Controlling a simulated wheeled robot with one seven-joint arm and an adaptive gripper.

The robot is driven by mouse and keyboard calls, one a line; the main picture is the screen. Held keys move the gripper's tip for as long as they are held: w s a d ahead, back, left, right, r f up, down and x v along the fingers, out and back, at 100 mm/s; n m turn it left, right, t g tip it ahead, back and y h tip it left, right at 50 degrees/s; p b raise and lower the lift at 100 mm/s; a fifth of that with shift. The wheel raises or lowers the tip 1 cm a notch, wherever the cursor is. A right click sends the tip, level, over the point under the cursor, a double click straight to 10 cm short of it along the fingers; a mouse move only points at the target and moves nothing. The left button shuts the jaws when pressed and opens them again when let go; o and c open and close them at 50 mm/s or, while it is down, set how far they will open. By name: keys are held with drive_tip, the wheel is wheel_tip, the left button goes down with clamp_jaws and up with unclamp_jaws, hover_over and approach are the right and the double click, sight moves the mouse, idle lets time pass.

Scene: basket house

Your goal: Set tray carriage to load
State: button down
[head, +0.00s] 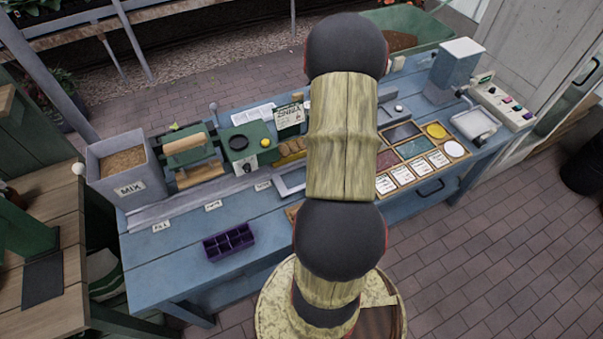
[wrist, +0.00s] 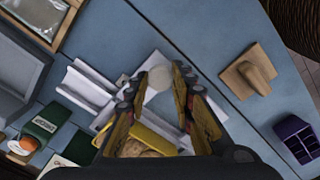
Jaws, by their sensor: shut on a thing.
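The tray carriage (wrist: 92,88) is a pale grey metal piece on the bench rail in the wrist view. Its edge shows beside my arm in the head view (head: 289,184), near the rightmost visible rail label. A round whitish knob (wrist: 160,78) sits between my fingertips. My gripper (wrist: 162,82), with yellow and black fingers, is shut on this knob. The gripper is hidden behind my arm in the head view. The rail (head: 185,207) runs left along the bench past small labels; the leftmost appears to read FILL (head: 161,225). My arm and fingers hide part of the carriage.
A purple compartment tray (head: 228,241) stands at the bench front; it also shows in the wrist view (wrist: 297,138). A wooden block with a handle (wrist: 250,72) lies near the knob. A MIX bin (head: 124,170) and a green press (head: 188,155) stand at the left.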

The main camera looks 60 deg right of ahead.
drive_tip(key=s+d, duration=0.1)
drive_tip(key=d, duration=0.1)
drive_tip(key=s+d, duration=0.3)
drive_tip(key=d, duration=0.1)
drive_tip(key=shift+s+d, duration=0.2)
drive_tip(key=shift+d, duration=0.05)
drive_tip(key=c, duration=2)
unclamp_jaws()
drive_tip(key=shift+d, duration=0.1)
drive_tip(key=shift+o, duration=1.3)
drive_tip(key=shift+s+d, duration=0.1)
drive_tip(key=shift+o, duration=1.3)
wheel_tip(320, 180, up, 12)
